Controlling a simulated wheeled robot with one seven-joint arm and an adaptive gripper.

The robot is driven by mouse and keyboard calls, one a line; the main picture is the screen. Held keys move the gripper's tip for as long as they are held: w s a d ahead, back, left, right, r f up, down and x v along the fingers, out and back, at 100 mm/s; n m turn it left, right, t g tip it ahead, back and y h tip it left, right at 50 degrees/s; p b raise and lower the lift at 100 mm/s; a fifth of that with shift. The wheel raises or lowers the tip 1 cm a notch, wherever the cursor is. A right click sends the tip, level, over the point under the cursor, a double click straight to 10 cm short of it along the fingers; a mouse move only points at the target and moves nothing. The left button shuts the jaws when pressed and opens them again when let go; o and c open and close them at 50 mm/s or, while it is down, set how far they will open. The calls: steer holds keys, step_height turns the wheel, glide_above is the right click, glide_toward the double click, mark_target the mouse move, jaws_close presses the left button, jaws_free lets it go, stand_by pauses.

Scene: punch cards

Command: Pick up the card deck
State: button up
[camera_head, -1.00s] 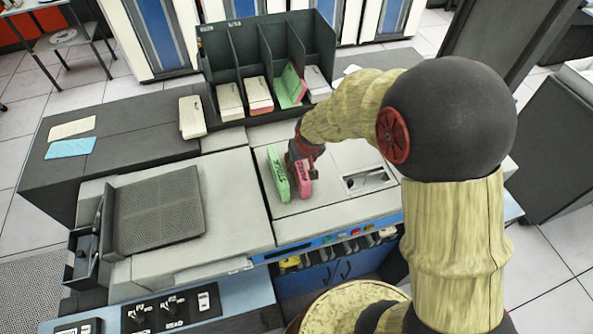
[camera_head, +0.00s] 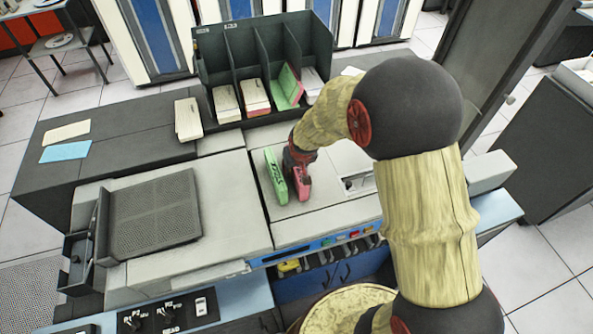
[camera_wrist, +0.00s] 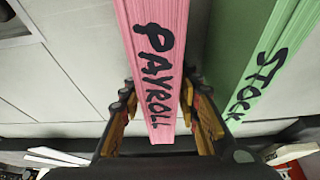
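A pink card deck marked "PAYROLL" (camera_wrist: 158,60) stands on the light top of the machine, where it also shows in the head view (camera_head: 303,187). My gripper (camera_head: 298,170) is down over the far end of this deck. In the wrist view my gripper's fingers (camera_wrist: 160,90) straddle the pink deck, one on each side, with only narrow gaps; firm contact does not show. A green deck marked "STOCK" (camera_wrist: 265,70) stands close beside the pink one, to its left in the head view (camera_head: 276,177).
A dark divided rack (camera_head: 240,115) with several decks stands behind the machine. A white deck (camera_head: 188,120) is left of it. White and blue sheets (camera_head: 66,151) lie on the dark counter. A recessed slot (camera_head: 358,183) is right of my gripper.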

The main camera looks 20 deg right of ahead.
jaws_close()
stand_by(0.3)
steer(key=shift+r, duration=0.1)
